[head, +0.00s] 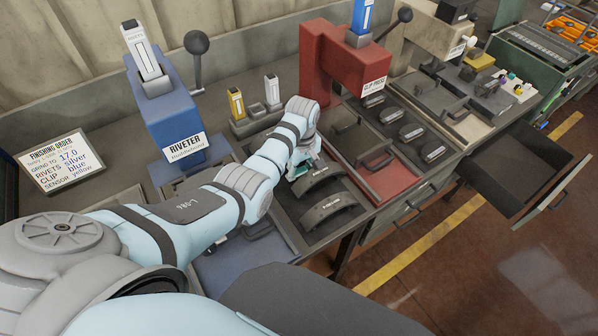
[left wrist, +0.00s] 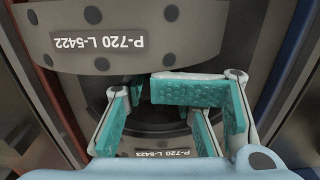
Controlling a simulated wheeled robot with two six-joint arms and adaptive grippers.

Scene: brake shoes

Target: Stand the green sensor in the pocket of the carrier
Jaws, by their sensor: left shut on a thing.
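My left gripper (head: 304,167) is over the back of the dark carrier tray (head: 288,214), beside the rear brake shoe (head: 318,180). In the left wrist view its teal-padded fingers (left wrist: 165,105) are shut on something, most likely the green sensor. The fingers hide nearly all of it, and its tilt cannot be told. The front brake shoe (head: 330,211), labelled L-5422 in the left wrist view (left wrist: 150,25), lies apart from the fingers. An L-5423 label (left wrist: 155,153) shows low between them. The pocket cannot be made out. My right gripper is not in view.
A blue riveter (head: 170,115) stands behind my left arm, a red clip press (head: 345,65) to the right. An open drawer (head: 525,170) juts out at the right.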

